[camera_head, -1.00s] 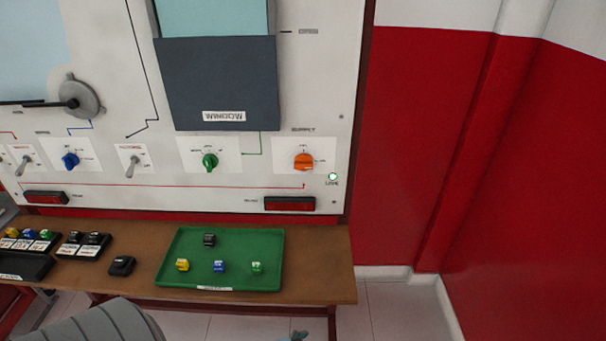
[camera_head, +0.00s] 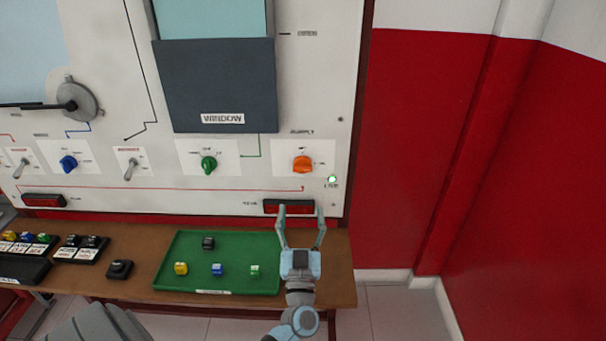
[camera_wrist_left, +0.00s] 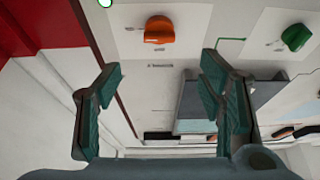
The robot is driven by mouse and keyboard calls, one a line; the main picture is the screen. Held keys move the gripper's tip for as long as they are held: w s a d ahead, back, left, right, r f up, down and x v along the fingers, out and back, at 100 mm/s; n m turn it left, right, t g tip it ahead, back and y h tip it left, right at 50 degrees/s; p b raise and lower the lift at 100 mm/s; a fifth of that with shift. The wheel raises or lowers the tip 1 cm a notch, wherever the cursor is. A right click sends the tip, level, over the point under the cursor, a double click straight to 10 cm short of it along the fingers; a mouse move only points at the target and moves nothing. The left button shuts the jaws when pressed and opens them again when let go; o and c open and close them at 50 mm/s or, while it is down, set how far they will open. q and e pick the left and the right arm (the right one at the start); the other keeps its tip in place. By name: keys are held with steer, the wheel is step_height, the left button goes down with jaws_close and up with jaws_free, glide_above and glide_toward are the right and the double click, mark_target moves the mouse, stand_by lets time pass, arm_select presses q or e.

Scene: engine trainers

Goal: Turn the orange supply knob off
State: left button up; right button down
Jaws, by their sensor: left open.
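The orange supply knob (camera_head: 303,164) sits on a white label plate at the lower right of the panel. A small green lit lamp (camera_head: 332,179) is just below and right of it. My left gripper (camera_head: 301,210) is open and empty, in front of the panel below the knob, over the red lamp block. In the left wrist view the orange knob (camera_wrist_left: 159,30) shows at the top, beyond and between the open fingers (camera_wrist_left: 160,92), apart from them. My right gripper is not in view.
A green knob (camera_head: 209,164) is left of the orange one, with a blue knob (camera_head: 68,162) and toggle switches further left. A green tray (camera_head: 220,250) with small coloured cubes lies on the brown bench (camera_head: 340,270). A red wall (camera_head: 410,130) stands at the right.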

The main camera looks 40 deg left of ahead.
mark_target(303, 170)
arm_select(q)
steer(key=b+x, duration=0.1)
steer(key=x, duration=1.1)
steer(key=shift+r, duration=0.1)
steer(key=c, duration=1.2)
